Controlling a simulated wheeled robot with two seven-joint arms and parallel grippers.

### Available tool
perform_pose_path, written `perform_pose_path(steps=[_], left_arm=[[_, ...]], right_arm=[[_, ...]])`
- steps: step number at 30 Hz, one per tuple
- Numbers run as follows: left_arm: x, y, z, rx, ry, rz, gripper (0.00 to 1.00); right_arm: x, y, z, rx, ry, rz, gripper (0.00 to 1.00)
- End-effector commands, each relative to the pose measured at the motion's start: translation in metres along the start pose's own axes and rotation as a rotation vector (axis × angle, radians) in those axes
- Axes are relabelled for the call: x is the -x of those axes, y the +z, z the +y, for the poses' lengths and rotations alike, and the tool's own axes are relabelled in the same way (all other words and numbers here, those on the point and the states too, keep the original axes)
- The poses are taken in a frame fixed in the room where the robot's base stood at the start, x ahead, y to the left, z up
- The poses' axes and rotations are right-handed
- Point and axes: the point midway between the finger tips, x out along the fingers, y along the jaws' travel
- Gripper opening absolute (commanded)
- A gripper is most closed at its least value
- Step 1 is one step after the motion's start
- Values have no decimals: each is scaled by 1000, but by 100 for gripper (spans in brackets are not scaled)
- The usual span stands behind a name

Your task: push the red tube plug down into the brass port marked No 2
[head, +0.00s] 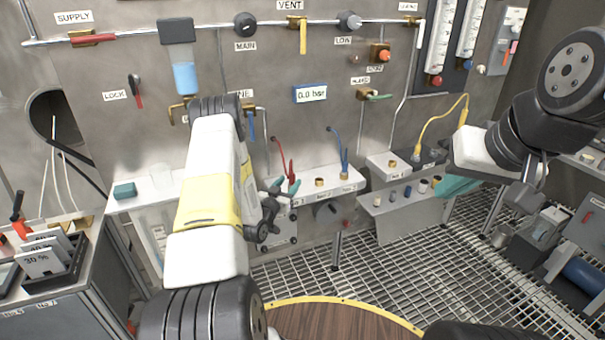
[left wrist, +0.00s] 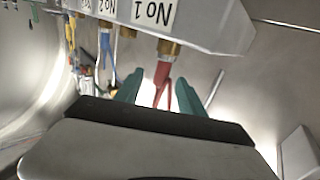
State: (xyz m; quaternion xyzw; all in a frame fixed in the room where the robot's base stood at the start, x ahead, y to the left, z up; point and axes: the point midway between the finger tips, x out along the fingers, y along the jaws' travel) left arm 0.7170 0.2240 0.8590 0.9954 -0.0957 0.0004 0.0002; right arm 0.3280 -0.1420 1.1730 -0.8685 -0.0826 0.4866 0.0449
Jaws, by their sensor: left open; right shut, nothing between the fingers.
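The red tube plug (left wrist: 162,74) stands at the brass port marked No 1 (left wrist: 168,48), shown upside down in the left wrist view. In the head view the red plug (head: 291,171) is at the left end of the white port block (head: 334,184). The middle brass port (head: 320,182), marked No 2 (left wrist: 88,5), has no plug in it. My left gripper (left wrist: 160,94) is open, its teal fingers on either side of the red plug; in the head view it is at the block's left end (head: 284,187). My right gripper (head: 457,187) is shut and empty, far to the right.
A blue plug (head: 344,164) stands at the block's right port. A second white block (head: 388,164) with a yellow hose (head: 448,113) stands to the right, above a shelf of small cylinders (head: 408,192). Valves and a gauge display (head: 310,93) cover the wall behind.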

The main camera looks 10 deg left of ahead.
Motion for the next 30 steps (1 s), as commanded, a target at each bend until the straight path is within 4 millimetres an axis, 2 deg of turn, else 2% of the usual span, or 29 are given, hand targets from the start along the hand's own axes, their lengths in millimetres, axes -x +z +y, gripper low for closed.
perform_pose_path(steps=[13, 16, 23, 30], left_arm=[[-60, 0, -2, -1, 0, 0, 47], [-68, 0, -3, 0, 0, 0, 47], [-69, 0, -3, 0, 0, -1, 47], [-69, 0, -3, 0, 0, -1, 1]], right_arm=[[0, 0, 0, 0, 0, 0, 0], [0, 0, 0, 0, 0, 0, 0], [0, 0, 0, 0, 0, 0, 0], [0, 0, 0, 0, 0, 0, 0]])
